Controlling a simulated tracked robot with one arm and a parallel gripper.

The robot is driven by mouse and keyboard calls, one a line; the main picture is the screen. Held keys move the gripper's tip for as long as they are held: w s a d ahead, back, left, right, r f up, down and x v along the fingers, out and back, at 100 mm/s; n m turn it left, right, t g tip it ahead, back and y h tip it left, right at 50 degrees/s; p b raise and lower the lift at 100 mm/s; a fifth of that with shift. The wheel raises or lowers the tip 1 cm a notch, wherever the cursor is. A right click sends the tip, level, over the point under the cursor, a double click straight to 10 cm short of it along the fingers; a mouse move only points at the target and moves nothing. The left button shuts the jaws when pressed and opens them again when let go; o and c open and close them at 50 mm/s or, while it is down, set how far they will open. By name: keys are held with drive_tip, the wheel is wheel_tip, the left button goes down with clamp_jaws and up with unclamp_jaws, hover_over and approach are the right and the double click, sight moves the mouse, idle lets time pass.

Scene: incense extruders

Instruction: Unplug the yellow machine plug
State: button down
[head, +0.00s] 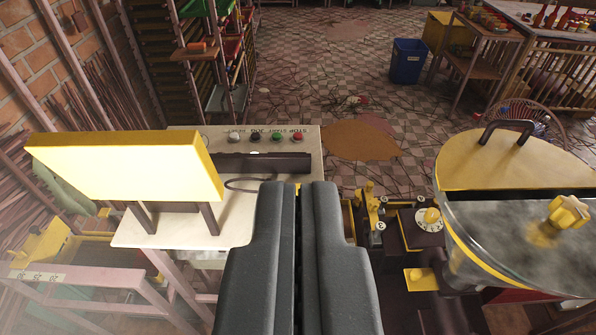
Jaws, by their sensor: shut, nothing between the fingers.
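My gripper (305,188) is in the lower middle of the head view. Its two dark fingers point away from me, side by side and shut, with nothing held. The fingers reach over the front right part of a pale control table (180,238). A yellow machine (515,160) with a round lid, a dark handle and a yellow star knob (567,213) stands to the right. I cannot pick out a yellow plug for certain; it may be hidden or too small to tell.
A bright yellow slab (125,168) stands on the control table. Behind it are several push buttons (255,137) and a dark bar (262,162) with a thin cable. Small yellow fittings and a dial (430,216) lie right of my gripper. Tiled floor (330,70) lies beyond.

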wheel_tip(320, 180, up, 11)
drive_tip(key=p, duration=0.9)
drive_tip(key=shift+f, duration=0.15)
